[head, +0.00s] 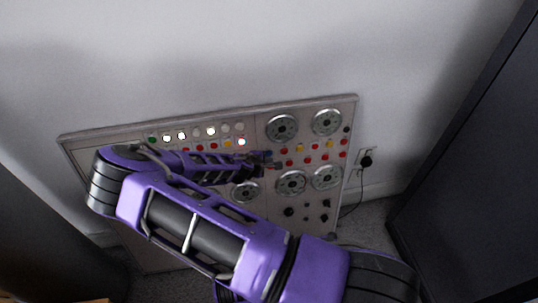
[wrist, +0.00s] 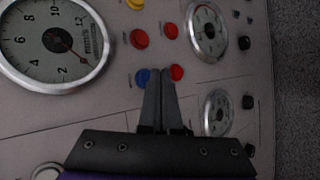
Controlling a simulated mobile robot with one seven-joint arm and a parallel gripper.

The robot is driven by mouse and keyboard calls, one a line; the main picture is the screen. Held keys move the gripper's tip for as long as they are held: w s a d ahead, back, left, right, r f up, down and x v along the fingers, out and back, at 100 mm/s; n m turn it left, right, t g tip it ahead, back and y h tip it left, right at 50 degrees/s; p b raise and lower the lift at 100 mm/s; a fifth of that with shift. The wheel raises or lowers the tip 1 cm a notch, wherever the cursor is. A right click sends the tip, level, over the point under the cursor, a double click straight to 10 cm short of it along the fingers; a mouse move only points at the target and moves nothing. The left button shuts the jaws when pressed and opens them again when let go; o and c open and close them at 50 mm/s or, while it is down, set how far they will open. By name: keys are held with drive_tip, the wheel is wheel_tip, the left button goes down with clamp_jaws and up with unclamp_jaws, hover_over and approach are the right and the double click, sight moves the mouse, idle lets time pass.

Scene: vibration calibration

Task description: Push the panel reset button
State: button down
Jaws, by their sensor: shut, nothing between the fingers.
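The control panel (head: 345,99) stands against the wall in the head view. It has round gauges, a row of lamps and several coloured buttons. My gripper (head: 277,161) is at the panel's middle, left of the rows of red and yellow buttons; my arm covers part of the panel. In the wrist view my gripper (wrist: 160,71) is shut and empty. Its tips appear between a blue button (wrist: 141,77) and a red button (wrist: 177,73). I cannot tell whether they touch the panel. The labels are too small to read, so I cannot tell which is the reset button.
In the wrist view a large gauge (wrist: 55,42) is at the left and smaller gauges (wrist: 207,33) are at the right. Black knobs (wrist: 249,102) sit near the panel's right edge. A plugged socket (head: 366,160) and a dark cabinet (head: 470,170) are to the right.

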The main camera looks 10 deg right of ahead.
drive_tip(key=shift+w+f, duration=0.1)
drive_tip(key=shift+w, duration=0.3)
drive_tip(key=shift+w+b, duration=0.4)
drive_tip(key=shift+b, duration=0.1)
idle(0.6)
drive_tip(key=shift+s, duration=0.15)
drive_tip(key=shift+s+p, duration=0.3)
drive_tip(key=shift+s, duration=0.35)
drive_tip(key=shift+s+r+p, duration=0.2)
drive_tip(key=shift+s+p, duration=0.05)
drive_tip(key=shift+s, duration=0.6)
drive_tip(key=shift+s+r+p, duration=0.2)
drive_tip(key=shift+s+p, duration=0.1)
drive_tip(key=shift+s, duration=0.5)
drive_tip(key=shift+s+r+p, duration=0.2)
drive_tip(key=shift+s+p, duration=0.05)
drive_tip(key=shift+s, duration=0.6)
drive_tip(key=shift+a, duration=0.1)
